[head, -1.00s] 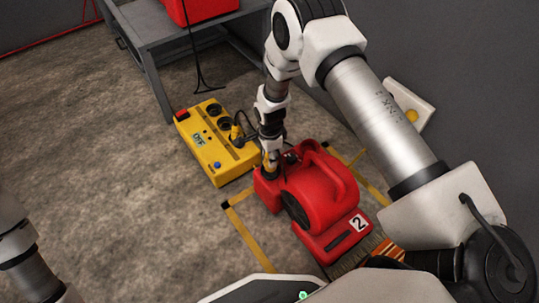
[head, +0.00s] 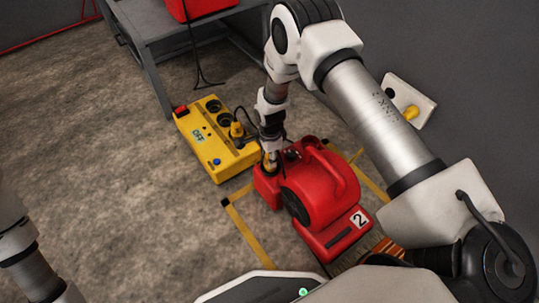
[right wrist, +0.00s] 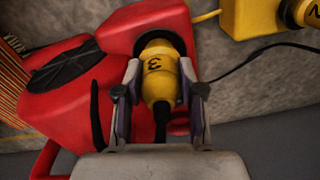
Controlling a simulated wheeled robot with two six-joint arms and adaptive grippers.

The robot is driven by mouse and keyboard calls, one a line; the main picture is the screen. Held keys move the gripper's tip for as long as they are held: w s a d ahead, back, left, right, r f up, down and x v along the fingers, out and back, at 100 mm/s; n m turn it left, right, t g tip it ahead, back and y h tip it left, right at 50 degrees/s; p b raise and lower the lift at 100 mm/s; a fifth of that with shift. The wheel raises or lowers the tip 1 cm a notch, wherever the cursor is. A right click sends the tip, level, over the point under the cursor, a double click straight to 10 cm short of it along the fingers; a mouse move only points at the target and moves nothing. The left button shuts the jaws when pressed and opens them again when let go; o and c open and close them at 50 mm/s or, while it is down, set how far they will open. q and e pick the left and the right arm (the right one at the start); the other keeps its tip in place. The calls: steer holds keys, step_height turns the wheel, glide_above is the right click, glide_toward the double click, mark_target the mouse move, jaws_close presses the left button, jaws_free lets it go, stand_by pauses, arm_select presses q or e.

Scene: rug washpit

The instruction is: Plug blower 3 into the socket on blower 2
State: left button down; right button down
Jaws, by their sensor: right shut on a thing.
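Blower 2 (head: 325,190) is red, marked with a 2, and stands on the floor. In the right wrist view its red housing (right wrist: 75,85) has a black round socket (right wrist: 160,37). My right gripper (right wrist: 158,85) is shut on a yellow plug (right wrist: 158,70) marked 3, with a finger on each side. The plug's front end lies at the socket ring; I cannot tell how deep it sits. In the head view my right gripper (head: 270,155) is over the blower's rear end, hiding most of the plug. My left gripper is out of view.
A yellow power box (head: 215,145) with a display and a yellow plug (head: 237,130) stands left of the blower. A grey bench (head: 170,50) holds a red object (head: 205,8) with a hanging black cable. A wall plate (head: 415,100) is at right. Floor at left is clear.

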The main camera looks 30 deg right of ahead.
steer(key=shift+f, duration=0.55)
steer(key=c, duration=0.6)
jaws_free()
steer(key=shift+c, duration=0.2)
step_height(320, 180, up, 12)
steer(key=shift+s, duration=0.15)
